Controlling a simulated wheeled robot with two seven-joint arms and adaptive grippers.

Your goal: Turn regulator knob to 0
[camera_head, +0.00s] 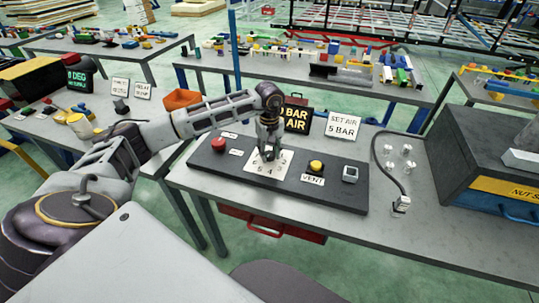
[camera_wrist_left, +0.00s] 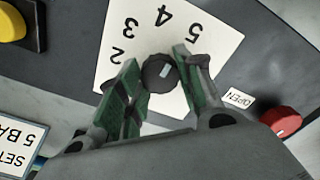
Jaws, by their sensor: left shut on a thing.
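The regulator knob (camera_wrist_left: 160,73) is a dark round knob with a short pale mark, on a white dial plate (camera_wrist_left: 117,30). The digits 2, 3, 4 and 5 show around it. My left gripper (camera_head: 268,152) reaches down over the plate, which shows in the head view (camera_head: 281,168), and hides the knob there. In the left wrist view its green-padded fingers stand on either side of the knob, shut on it. A black display (camera_head: 297,120) behind reads BAR AIR in yellow, its left part hidden by my arm. My right gripper is in neither view.
On the same dark panel (camera_head: 340,197) are a red button (camera_head: 218,143), a yellow VENT button (camera_head: 315,167) and a small grey-faced block (camera_head: 350,174). A SET AIR 5 BAR sign (camera_head: 343,127) stands behind. A black cable ends at a connector (camera_head: 402,204) to the right.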

